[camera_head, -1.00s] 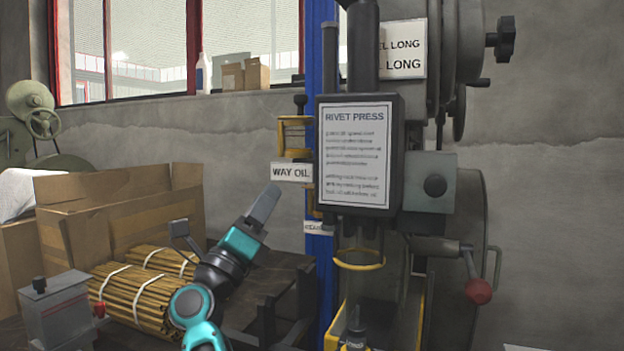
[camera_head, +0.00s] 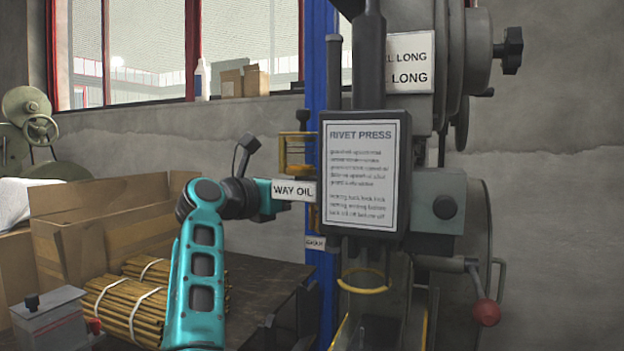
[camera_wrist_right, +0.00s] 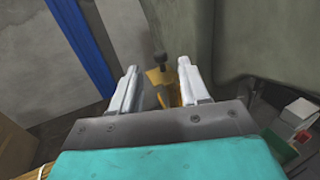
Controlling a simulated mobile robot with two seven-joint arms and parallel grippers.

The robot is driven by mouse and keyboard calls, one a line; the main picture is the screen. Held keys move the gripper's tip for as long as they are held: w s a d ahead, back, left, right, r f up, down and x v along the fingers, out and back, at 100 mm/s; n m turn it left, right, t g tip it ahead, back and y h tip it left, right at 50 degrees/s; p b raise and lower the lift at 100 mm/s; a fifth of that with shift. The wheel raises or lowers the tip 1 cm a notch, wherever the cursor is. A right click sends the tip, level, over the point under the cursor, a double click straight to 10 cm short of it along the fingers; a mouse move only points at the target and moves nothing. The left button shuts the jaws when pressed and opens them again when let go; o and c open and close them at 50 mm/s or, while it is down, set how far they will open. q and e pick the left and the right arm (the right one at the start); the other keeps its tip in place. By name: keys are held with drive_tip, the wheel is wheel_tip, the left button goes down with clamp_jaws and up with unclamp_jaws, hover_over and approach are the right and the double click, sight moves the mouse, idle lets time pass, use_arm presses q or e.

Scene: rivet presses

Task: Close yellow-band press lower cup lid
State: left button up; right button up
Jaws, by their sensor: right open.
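The rivet press (camera_head: 362,170) stands right of centre in the head view, with a yellow band (camera_head: 362,284) low on it. A yellow-framed cup (camera_head: 296,152) with a black knob stands at its left, above the WAY OIL label (camera_head: 292,190). A smaller label (camera_head: 315,242) sits below; I cannot make out a lower cup lid there.
A blue post (camera_head: 322,100) stands behind the press's left side. A red-knobbed lever (camera_head: 486,312) sticks out at right. Bundled rods (camera_head: 135,300), a cardboard box (camera_head: 95,230) and a grey box (camera_head: 50,318) are at lower left. A dark table (camera_head: 265,285) lies beside them.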

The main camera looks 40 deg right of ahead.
drive_tip(key=d, duration=0.5)
drive_tip(key=shift+w+p, duration=0.3)
drive_tip(key=shift+w, duration=0.05)
clamp_jaws()
